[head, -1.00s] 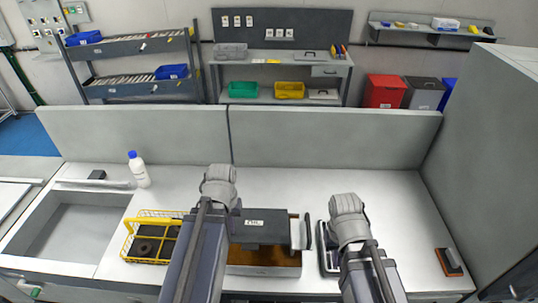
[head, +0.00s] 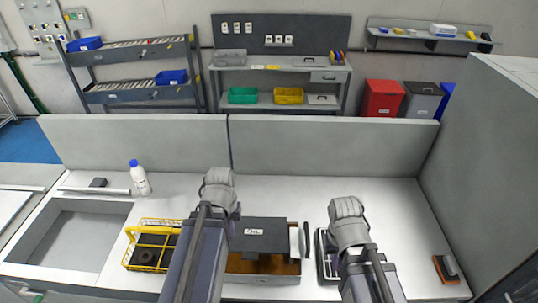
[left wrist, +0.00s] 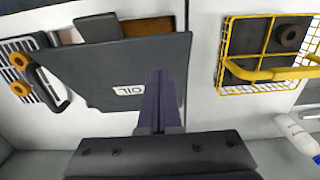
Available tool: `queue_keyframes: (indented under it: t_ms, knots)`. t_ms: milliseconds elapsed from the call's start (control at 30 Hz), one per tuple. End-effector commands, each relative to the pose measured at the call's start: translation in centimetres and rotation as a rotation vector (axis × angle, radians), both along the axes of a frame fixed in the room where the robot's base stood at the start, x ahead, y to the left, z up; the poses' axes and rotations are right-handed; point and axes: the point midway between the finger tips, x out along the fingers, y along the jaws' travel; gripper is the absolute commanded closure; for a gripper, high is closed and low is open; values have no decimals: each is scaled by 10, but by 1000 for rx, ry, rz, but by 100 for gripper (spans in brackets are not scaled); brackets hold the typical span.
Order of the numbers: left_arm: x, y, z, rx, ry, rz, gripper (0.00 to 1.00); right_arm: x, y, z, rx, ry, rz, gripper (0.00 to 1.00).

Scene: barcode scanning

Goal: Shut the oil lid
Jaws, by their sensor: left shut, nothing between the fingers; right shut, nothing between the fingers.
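The dark grey lid (head: 265,235) with a white OIL label is raised over the back part of a box (head: 290,268) on the counter. Brown oil (head: 255,263) shows at the box's open front. In the left wrist view, the lid (left wrist: 105,70) fills the middle, and a strip of oil (left wrist: 148,27) shows past its edge. My left gripper (left wrist: 162,85) is shut and empty, with its fingers in front of the lid beside the label. I cannot tell whether they touch it. My left arm hides part of the box in the head view. My right gripper is hidden behind its own arm.
A yellow wire basket (head: 130,252) stands left of the box, and a white bottle (head: 142,183) stands behind it. A sink (head: 75,235) is at the left. A tray (head: 322,250) is close on the box's right.

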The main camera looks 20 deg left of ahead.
Motion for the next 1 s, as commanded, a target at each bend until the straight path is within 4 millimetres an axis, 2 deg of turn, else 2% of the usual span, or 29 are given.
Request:
queue_keyframes:
  t_ms: [33,500,1000]
  knots:
    - [0,0,13,0,0,0,100,0,0,13,0,0,0,100]
    - [0,0,64,0,0,0,100,-1,0,64,-1,3,3,100]
    - [0,0,64,0,0,0,100,-1,0,64,-1,3,3,100]
